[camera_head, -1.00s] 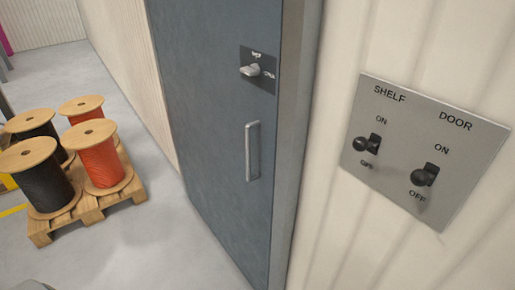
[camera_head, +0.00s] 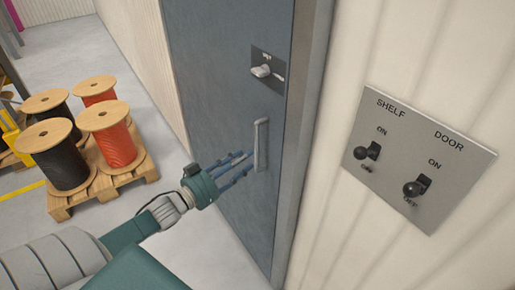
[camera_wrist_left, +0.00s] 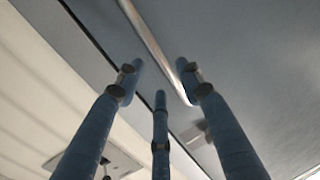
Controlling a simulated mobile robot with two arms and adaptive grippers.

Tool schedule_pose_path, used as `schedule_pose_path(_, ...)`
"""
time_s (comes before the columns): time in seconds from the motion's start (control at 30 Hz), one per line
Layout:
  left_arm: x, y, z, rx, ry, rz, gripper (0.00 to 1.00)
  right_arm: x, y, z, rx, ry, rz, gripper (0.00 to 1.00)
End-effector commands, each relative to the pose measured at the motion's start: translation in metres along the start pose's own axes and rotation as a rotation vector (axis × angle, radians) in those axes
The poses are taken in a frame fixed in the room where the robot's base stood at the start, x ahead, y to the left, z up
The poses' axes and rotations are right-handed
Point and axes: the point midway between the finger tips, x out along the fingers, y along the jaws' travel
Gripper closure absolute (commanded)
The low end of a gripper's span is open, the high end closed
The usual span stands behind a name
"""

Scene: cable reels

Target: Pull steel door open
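The steel door (camera_head: 215,90) is a blue-grey panel that looks closed in its grey frame. Its upright bar handle (camera_head: 261,145) is near the right edge. My left gripper (camera_head: 243,167) reaches in from the left, its fingers spread and pointing at the handle. In the left wrist view the door (camera_wrist_left: 250,60) fills the upper right, and the handle (camera_wrist_left: 150,42) runs between the open blue fingers (camera_wrist_left: 160,80). They are not closed on it; whether any finger touches it I cannot tell. My right gripper is not in view.
A small latch (camera_head: 262,72) sits above the handle. Right of the door, a wall panel (camera_head: 420,160) has SHELF and DOOR switches. A wooden pallet (camera_head: 75,208) with black and orange cable reels stands left. Floor between pallet and door is clear.

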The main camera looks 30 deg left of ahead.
Motion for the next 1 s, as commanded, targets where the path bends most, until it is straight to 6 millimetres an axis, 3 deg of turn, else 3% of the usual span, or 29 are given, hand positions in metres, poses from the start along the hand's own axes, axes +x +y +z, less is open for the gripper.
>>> schedule_pose_path(0.2,0.04,0.0,-0.003,0.0,0.002,-0.001,0.63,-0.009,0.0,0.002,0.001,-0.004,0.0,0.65)
schedule_pose_path(0.4,0.061,0.0,-0.001,0.0,0.0,-0.001,0.63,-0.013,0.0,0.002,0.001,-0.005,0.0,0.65)
schedule_pose_path(0.8,0.069,0.0,0.001,0.0,-0.002,-0.001,0.63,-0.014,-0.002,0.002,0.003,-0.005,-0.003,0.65)
schedule_pose_path(1.0,0.068,0.0,0.001,0.001,-0.002,-0.001,1.0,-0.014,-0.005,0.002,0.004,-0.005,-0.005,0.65)
